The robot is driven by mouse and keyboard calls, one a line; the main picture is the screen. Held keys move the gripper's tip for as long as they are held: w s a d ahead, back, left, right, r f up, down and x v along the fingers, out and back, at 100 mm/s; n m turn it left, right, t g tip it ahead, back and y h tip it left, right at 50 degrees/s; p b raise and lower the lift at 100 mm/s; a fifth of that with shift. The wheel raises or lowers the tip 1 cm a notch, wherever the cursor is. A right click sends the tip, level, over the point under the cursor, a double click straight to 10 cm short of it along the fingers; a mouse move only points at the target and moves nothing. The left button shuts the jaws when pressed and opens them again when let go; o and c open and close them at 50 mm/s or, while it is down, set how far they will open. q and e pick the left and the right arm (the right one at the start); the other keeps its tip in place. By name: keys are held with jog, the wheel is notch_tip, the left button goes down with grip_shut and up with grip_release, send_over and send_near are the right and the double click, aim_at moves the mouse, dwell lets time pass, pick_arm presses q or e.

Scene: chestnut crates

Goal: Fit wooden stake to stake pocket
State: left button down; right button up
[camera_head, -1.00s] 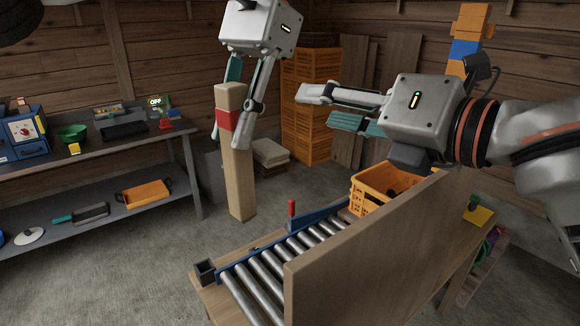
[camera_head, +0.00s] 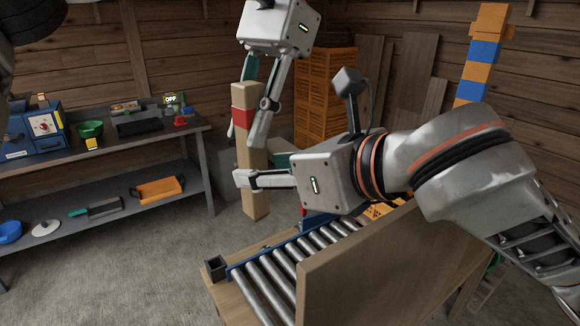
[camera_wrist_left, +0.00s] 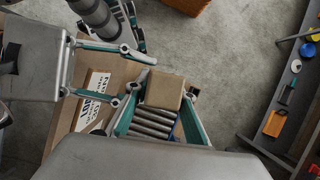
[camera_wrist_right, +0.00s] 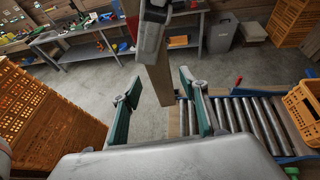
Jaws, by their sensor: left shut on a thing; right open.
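The wooden stake (camera_head: 254,195), a pale square post with a red band near its top, hangs upright in the head view. My left gripper (camera_head: 247,125) is shut on its upper part from above. In the left wrist view, the stake's square end (camera_wrist_left: 164,92) shows between the fingers. My right gripper (camera_head: 258,170) is open, its fingers pointing left at the stake's middle, below the left gripper. In the right wrist view, the stake (camera_wrist_right: 160,78) appears between the open fingers; contact cannot be told. The stake pocket (camera_head: 215,268) is a dark square socket at the roller bench's near-left corner.
The roller conveyor (camera_head: 265,290) lies on a wooden bench with a tall wooden panel (camera_head: 365,265) along its right side. Stacked orange crates (camera_head: 325,95) stand behind. A grey shelf table (camera_head: 110,215) with tools is at left.

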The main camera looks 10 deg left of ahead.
jog(key=shift+x, duration=2.15)
grip_shut()
pick_arm(q)
jog(key=c, duration=1.6)
grip_release()
jog(key=shift+c, duration=0.2)
